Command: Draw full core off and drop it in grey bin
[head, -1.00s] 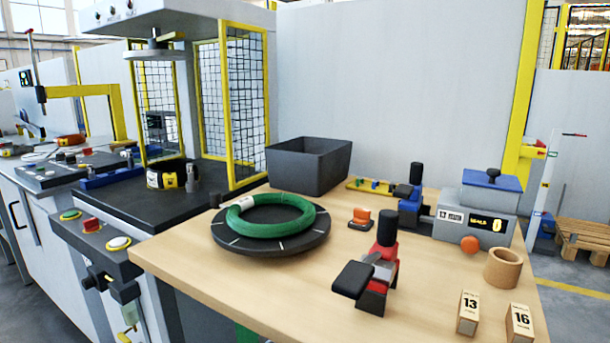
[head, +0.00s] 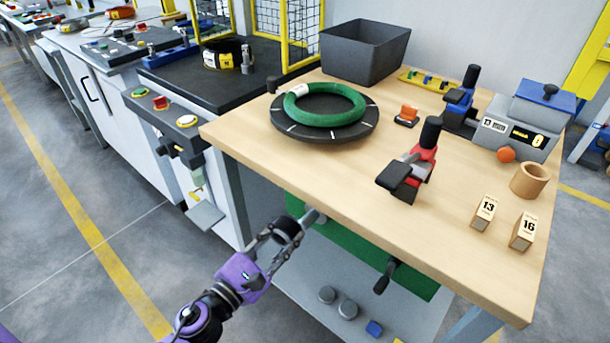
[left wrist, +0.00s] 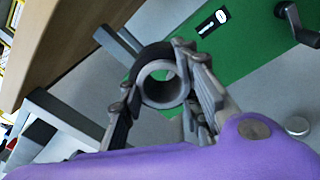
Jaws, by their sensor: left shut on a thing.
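My left gripper (head: 296,222) is low in front of the table, beside the green panel under its top. It is shut on a grey hollow core (left wrist: 163,84), whose open round end faces the left wrist camera between the two fingers. In the head view, a grey end of the core (head: 313,216) shows past the fingertips, close to the green panel (head: 360,250). I cannot tell whether the core is still on a spindle. The dark grey bin (head: 345,60) stands at the back of the table, its inside mostly hidden. My right gripper is not in view.
A green coil (head: 325,118) lies on a black turntable (head: 328,133). A red-and-black tool (head: 410,170), a cardboard ring (head: 529,180) and two numbered blocks (head: 483,212) stand on the wooden table (head: 300,165). A black crank handle (head: 386,277) juts out from the green panel.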

